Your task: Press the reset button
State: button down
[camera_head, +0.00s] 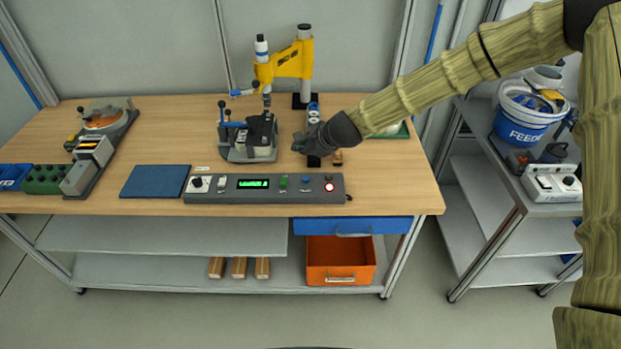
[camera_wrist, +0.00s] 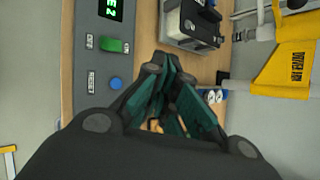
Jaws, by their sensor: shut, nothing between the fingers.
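A grey control panel (camera_head: 230,190) lies along the front of the wooden bench, with a lit green display (camera_head: 253,183). To the right of the display are a green control (camera_head: 283,181), a blue button (camera_head: 306,180) and a red-and-white round control (camera_head: 329,187). In the wrist view the blue button (camera_wrist: 115,84) has a small label that appears to read RESET. My gripper (camera_head: 302,147) is shut and empty, above the bench just behind the panel's right half. It also shows in the wrist view (camera_wrist: 170,82), beside the blue button and apart from it. The fingers hide the red-and-white control there.
A clamp fixture (camera_head: 250,138) and a yellow press (camera_head: 290,62) stand behind the panel. A blue mat (camera_head: 155,181) lies to its left. A grey cart (camera_head: 530,195) stands at right. The space in front of the bench is free.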

aim_at(303, 180)
jog(key=shift+f+b, duration=2.95)
jog(key=shift+f, duration=1.45)
jog(key=shift+f+b, duration=0.35)
jog(key=shift+f, duration=0.1)
jog(key=shift+f+b, duration=0.35)
jog(key=shift+f, duration=0.1)
jog(key=shift+r, duration=0.15)
jog(key=shift+r+p, duration=0.6)
jog(key=shift+r, duration=0.2)
